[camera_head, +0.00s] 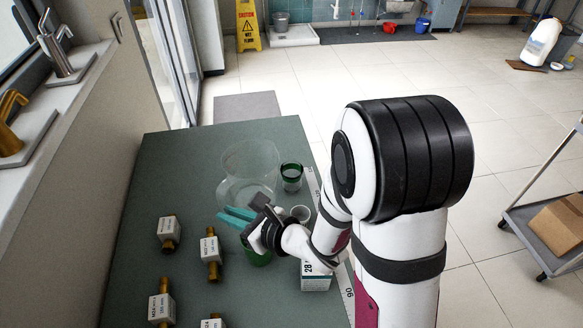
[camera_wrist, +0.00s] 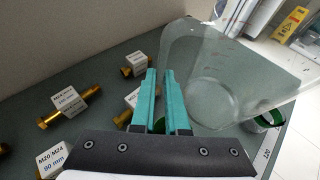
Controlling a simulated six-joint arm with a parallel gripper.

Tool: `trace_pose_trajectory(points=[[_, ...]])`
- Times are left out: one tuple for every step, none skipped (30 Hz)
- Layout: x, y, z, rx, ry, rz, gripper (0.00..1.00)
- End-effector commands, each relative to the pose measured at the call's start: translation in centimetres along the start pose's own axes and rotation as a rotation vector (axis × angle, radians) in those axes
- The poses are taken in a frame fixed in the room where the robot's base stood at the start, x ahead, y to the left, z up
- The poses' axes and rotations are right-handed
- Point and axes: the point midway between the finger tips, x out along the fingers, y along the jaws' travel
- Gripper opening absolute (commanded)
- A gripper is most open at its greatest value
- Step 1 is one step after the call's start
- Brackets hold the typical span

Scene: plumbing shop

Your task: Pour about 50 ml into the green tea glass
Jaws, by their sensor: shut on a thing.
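A large clear jug (camera_head: 250,160) stands near the far middle of the dark green table and looks about upright. It fills the right half of the wrist view (camera_wrist: 215,65); I cannot make out a liquid level. My gripper (camera_head: 235,215) has its teal fingers shut at the jug's near side; they also show in the wrist view (camera_wrist: 166,85). The exact grip is hard to see through the clear wall. One green glass (camera_head: 291,177) stands right of the jug, also in the wrist view (camera_wrist: 266,121). Another green vessel (camera_head: 257,258) is partly hidden under my gripper.
A marked strip runs along the right table edge. The far left of the table is clear.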

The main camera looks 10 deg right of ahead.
Motion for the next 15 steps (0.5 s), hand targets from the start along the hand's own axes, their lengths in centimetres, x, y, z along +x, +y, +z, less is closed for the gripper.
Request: trace_pose_trajectory(points=[[-0.1, -0.1, 0.1, 0.013, -0.001, 0.005, 0.00], [-0.1, -0.2, 0.2, 0.024, 0.000, 0.010, 0.00], [-0.1, -0.3, 0.3, 0.042, 0.002, 0.016, 0.00], [-0.1, -0.4, 0.4, 0.056, 0.002, 0.022, 0.00], [-0.2, -0.5, 0.5, 0.070, 0.002, 0.028, 0.00], [-0.2, -0.5, 0.6, 0.091, 0.003, 0.037, 0.00], [-0.2, -0.6, 0.7, 0.108, 0.004, 0.045, 0.00], [-0.3, -0.7, 0.8, 0.126, 0.005, 0.052, 0.00], [-0.4, -1.0, 1.1, 0.149, 0.003, 0.062, 0.00], [-0.5, -1.1, 1.4, 0.167, 0.004, 0.069, 0.00], [-0.6, -1.2, 1.6, 0.186, 0.006, 0.077, 0.00], [-0.7, -1.5, 1.8, 0.210, 0.009, 0.086, 0.00], [-0.8, -1.6, 2.0, 0.228, 0.009, 0.095, 0.00], [-0.8, -1.7, 2.3, 0.246, 0.010, 0.103, 0.00], [-1.0, -1.9, 2.6, 0.270, 0.012, 0.113, 0.00]])
